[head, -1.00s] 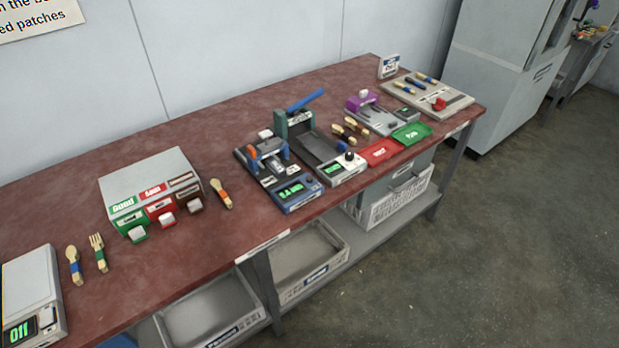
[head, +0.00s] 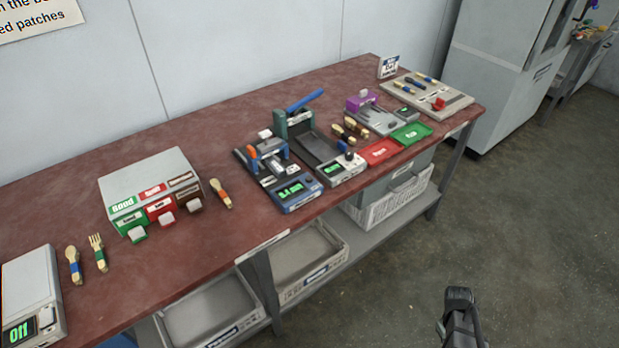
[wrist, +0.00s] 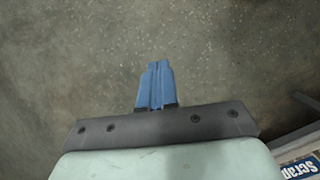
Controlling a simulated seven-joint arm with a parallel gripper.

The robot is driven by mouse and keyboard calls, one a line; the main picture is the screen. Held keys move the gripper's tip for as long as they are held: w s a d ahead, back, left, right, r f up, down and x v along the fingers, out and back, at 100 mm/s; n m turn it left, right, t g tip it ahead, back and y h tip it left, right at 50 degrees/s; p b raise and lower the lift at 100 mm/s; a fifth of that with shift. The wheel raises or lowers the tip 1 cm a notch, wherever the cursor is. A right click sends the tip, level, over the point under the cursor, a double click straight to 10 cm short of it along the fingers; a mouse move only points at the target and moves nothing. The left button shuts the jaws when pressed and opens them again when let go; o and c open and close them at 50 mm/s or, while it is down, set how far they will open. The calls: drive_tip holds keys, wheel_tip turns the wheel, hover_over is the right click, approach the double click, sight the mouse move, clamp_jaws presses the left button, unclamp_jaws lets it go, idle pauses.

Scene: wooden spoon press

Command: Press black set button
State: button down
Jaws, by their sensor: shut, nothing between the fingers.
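Several small devices stand on the red-brown bench. A blue device (head: 296,196) with a green-lit display stands at the front middle, with a dark round control (head: 306,179) at its right end. A grey device (head: 345,172) with a green-lit display and a blue knob stands to its right. A black set button is too small to make out for certain on either. My gripper (wrist: 155,66) shows in the wrist view with its blue fingers shut and empty, above bare floor. A dark part of my arm shows at the lower right of the head view, in front of the bench and apart from the devices.
A dispenser box (head: 150,190) with coloured tabs and a scale (head: 30,285) stand on the left. Red (head: 380,152) and green (head: 411,134) trays lie right of the devices. Grey bins (head: 310,262) sit under the bench. A "Scrap" label (wrist: 300,168) shows in the wrist view.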

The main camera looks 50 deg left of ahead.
drive_tip(key=w+a+r+n+t, duration=0.2)
drive_tip(key=a+r, duration=0.2)
drive_tip(key=a, duration=0.3)
drive_tip(key=w+a+r+n+t, duration=0.1)
drive_tip(key=w+a+r+n, duration=0.2)
drive_tip(key=a, duration=0.5)
wheel_tip(320, 180, up, 39)
drive_tip(key=n+t+y, duration=0.5)
drive_tip(key=n+t, duration=0.2)
drive_tip(key=n, duration=0.4)
hover_over(307, 180)
drive_tip(key=shift+f, duration=0.2)
drive_tip(key=shift+w+f, duration=0.1)
drive_tip(key=shift+f, duration=4.35)
drive_tip(key=shift+f, duration=0.15)
drive_tip(key=shift+f, duration=0.3)
